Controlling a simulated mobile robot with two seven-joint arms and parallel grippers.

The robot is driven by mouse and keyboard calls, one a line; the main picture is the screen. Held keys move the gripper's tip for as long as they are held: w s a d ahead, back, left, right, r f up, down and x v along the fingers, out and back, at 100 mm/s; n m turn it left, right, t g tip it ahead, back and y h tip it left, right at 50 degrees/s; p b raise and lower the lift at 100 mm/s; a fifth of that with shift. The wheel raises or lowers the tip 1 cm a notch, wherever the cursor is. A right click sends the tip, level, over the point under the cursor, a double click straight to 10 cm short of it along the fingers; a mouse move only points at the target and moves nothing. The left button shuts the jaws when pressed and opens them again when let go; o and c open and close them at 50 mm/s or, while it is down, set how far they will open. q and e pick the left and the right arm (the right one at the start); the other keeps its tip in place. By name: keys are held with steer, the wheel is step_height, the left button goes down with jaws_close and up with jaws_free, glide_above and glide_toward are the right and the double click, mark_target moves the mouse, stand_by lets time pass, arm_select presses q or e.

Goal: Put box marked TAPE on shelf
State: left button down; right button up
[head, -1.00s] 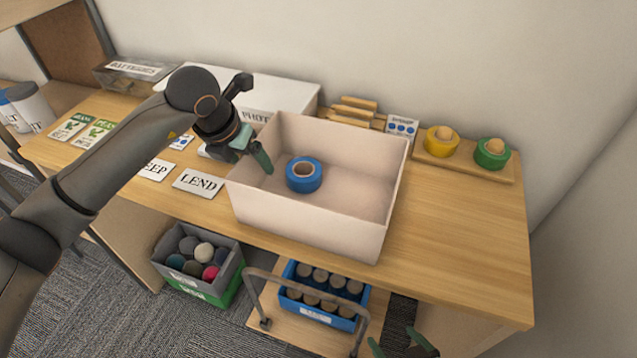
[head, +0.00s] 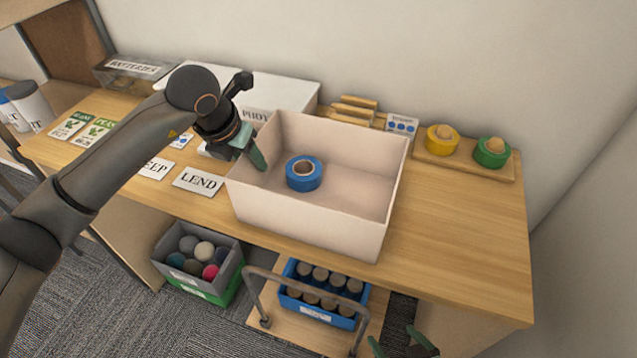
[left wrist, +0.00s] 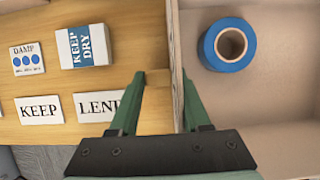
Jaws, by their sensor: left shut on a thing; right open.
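A large open pale box (head: 310,220) stands on the wooden desk with a roll of blue tape (head: 304,182) inside; no TAPE marking shows on its visible sides. My left gripper (head: 254,158) is at the box's left wall, shut on it; in the left wrist view its fingers (left wrist: 161,78) lie either side of the wall (left wrist: 177,50), and the tape roll (left wrist: 212,45) is to the right. My right gripper (head: 405,347) is open and empty at the bottom edge, mostly cut off. A brown wooden shelf unit (head: 65,42) is partly visible at upper left.
A white box marked PHOTO (head: 290,88) and a clear BATTERIES box (head: 130,72) stand behind. A board with yellow (head: 441,140) and green (head: 491,152) rolls is at right. KEEP and LEND cards (head: 199,182) lie left. Desk right of the box is clear. A trolley (head: 300,320) stands below.

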arm_select(q)
steer(key=shift+r, duration=0.15)
stand_by(0.3)
step_height(320, 180, up, 9)
steer(key=s+a+f+m+g+p, duration=0.1)
steer(key=s+m, duration=0.4)
steer(key=m, duration=0.5)
steer(key=s+a+f+m+g+y+p, duration=0.1)
steer(key=s+a+m+g, duration=0.3)
steer(key=m, duration=0.7)
steer(key=s+a+f+m+g+p, duration=0.2)
steer(key=s+a+f+m+g, duration=0.1)
steer(key=s+m, duration=0.4)
steer(key=shift+s+a+f+m+g+y+p, duration=0.3)
steer(key=shift+m+g+y+p, duration=0.1)
steer(key=shift+m, duration=1.4)
arm_select(e)
steer(key=shift+r, duration=2.35)
arm_select(q)
steer(key=shift+d, duration=0.1)
arm_select(e)
steer(key=shift+c, duration=0.2)
